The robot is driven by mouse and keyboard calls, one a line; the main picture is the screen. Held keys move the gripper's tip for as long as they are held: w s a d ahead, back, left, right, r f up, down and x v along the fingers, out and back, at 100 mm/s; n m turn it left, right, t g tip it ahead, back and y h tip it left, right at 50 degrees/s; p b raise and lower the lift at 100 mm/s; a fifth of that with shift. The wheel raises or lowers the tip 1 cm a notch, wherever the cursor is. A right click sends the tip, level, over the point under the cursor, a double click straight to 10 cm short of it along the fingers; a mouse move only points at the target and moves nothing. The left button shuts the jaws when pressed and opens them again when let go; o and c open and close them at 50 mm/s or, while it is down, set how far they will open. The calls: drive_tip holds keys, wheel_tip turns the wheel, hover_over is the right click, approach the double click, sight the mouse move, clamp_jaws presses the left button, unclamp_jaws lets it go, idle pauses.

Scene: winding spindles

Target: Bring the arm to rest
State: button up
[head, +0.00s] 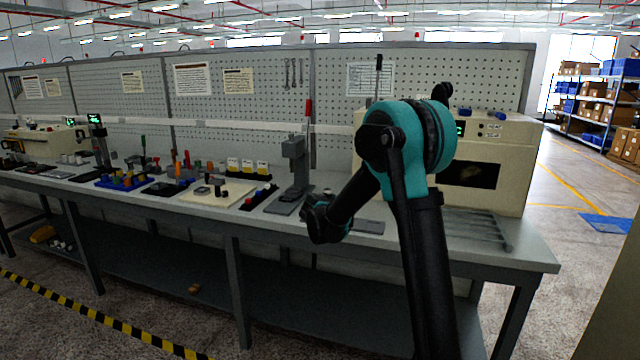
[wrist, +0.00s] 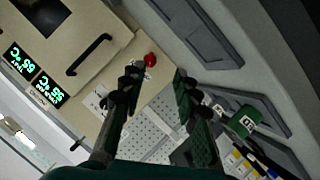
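My arm (head: 410,145), teal and black, rises in front of the bench in the head view. Its forearm bends down and left to the dark wrist (head: 322,220) over the bench. The fingers cannot be made out there. In the wrist view my gripper (wrist: 156,80) has its two dark ridged fingers apart, with nothing held between them. A perforated light plate and a red knob (wrist: 150,60) show beyond the fingers, apart from them as far as I can tell.
A beige oven-like machine (head: 505,180) stands at the right end. Floor at right is open.

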drive_tip(key=s+d+f+g+y, duration=0.1)
drive_tip(key=s+d+f, duration=0.1)
drive_tip(key=s+d, duration=0.35)
drive_tip(key=s+d+f+m+g+y, duration=0.1)
drive_tip(key=s+d+f+g, duration=0.1)
drive_tip(key=s, duration=0.6)
drive_tip(key=s+d+f+g, duration=0.1)
drive_tip(key=s+d, duration=0.2)
drive_tip(key=s, duration=0.3)
drive_tip(key=s+f+g+y, duration=0.1)
drive_tip(key=s+f, duration=0.2)
drive_tip(key=s, duration=0.5)
drive_tip(key=s+a+f+g+y, duration=0.1)
drive_tip(key=s+f+y, duration=0.1)
drive_tip(key=s, duration=0.6)
drive_tip(key=s+a+f+g+y, duration=0.1)
drive_tip(key=s+f, duration=0.3)
drive_tip(key=s, duration=0.4)
drive_tip(key=shift+f+y, duration=0.25)
drive_tip(key=shift+y, duration=0.45)
drive_tip(key=shift+s+a, duration=0.1)
